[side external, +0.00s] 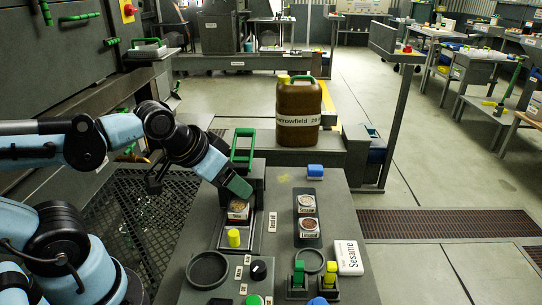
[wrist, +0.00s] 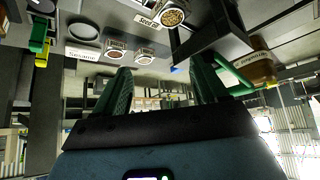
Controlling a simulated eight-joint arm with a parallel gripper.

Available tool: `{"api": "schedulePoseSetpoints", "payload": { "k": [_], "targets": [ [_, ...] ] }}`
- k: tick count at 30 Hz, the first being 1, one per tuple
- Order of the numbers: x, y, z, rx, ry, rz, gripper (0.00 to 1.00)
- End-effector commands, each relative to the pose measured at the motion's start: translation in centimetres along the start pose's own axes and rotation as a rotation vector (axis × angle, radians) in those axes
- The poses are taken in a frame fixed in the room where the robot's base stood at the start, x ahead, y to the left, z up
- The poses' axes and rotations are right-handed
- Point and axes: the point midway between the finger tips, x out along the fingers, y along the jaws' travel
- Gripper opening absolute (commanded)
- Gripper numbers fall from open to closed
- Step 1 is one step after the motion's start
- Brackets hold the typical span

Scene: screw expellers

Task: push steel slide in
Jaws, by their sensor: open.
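The steel slide (side external: 246,243) lies on the grey bench, a flat metal plate with a yellow knob (side external: 234,238) at its near end. A label reading roughly "Steel sli" (side external: 272,222) lies to its right. A small container of pale seeds (side external: 238,207) stands at the slide's far part, and it also shows in the wrist view (wrist: 172,15). My gripper (side external: 237,189) has green fingers and is just above and behind that container; I cannot tell whether it touches. In the wrist view the fingers (wrist: 160,88) are apart with nothing between them. The slide's far end is hidden.
A green handle frame (side external: 243,148) stands behind my gripper. Two seed containers (side external: 308,215) sit to the right. Round dark dishes (side external: 207,270), a Sesame box (side external: 348,257) and green and yellow clips (side external: 330,272) occupy the near bench. A brown jug (side external: 299,115) stands behind.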

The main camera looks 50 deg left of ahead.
Motion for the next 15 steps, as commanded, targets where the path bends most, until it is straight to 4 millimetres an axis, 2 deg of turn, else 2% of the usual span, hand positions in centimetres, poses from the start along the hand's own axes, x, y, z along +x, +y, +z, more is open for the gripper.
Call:
{"api": "schedulePoseSetpoints", "payload": {
  "k": [9, 10, 14, 15],
  "targets": [
    [0.00, 0.00, 0.00, -0.001, 0.000, 0.000, 0.72],
    [0.00, -0.01, 0.00, -0.001, 0.000, 0.000, 0.71],
    [0.00, 0.06, 0.01, 0.034, -0.015, 0.001, 0.51],
    [-0.01, 0.13, 0.02, 0.069, -0.028, 0.004, 0.50]
  ]
}}
